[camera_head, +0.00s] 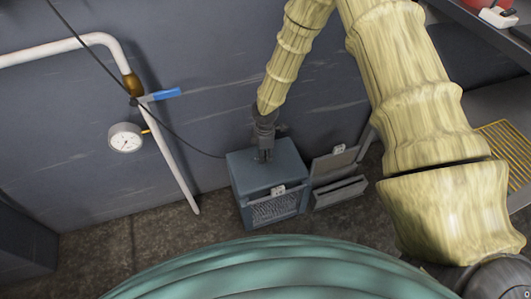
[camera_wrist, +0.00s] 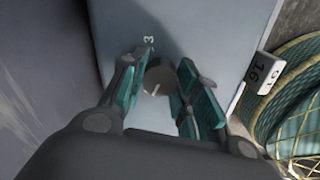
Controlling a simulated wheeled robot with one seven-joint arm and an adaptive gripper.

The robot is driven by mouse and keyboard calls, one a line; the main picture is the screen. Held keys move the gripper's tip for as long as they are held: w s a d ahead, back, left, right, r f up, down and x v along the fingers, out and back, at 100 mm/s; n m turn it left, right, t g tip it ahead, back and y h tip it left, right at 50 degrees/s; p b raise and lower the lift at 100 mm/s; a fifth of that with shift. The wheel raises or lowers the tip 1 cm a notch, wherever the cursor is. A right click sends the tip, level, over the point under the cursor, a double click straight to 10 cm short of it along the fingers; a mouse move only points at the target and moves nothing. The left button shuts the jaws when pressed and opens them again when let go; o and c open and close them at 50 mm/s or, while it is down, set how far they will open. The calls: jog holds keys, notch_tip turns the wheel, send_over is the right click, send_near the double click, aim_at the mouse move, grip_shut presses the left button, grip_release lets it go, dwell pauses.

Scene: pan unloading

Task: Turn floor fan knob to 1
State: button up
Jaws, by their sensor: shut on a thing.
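The floor fan (camera_head: 250,177) is a blue-grey box on the floor by the wall, with a grille (camera_head: 274,207) on its front. In the wrist view its flat top (camera_wrist: 215,30) fills the middle. A round grey knob (camera_wrist: 159,80) with a short white pointer line stands on this top. A "3" is printed just beyond the knob, near the left fingertip; other dial marks are hidden or unreadable. My gripper (camera_head: 264,156) reaches down onto the fan's top. In the wrist view my gripper (camera_wrist: 163,72) has its teal-padded fingers closed around the knob, one on each side.
A small white number tag (camera_wrist: 262,74) sits at the fan's edge. A grey metal container (camera_head: 338,178) stands right of the fan. At left are a wall pipe (camera_head: 180,165), a blue-handled valve (camera_head: 166,94) and a gauge (camera_head: 125,138). A dark cable runs down towards the fan.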

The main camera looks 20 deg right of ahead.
jog(key=shift+r+m, duration=0.1)
jog(key=shift+m, duration=0.2)
jog(key=m+p, duration=0.3)
jog(key=shift+r, duration=0.1)
jog(key=m+p, duration=0.3)
jog(key=m, duration=0.2)
dwell(0.4)
jog(key=o, duration=1)
notch_tip(320, 180, up, 12)
jog(key=shift+f, duration=0.15)
dwell(0.6)
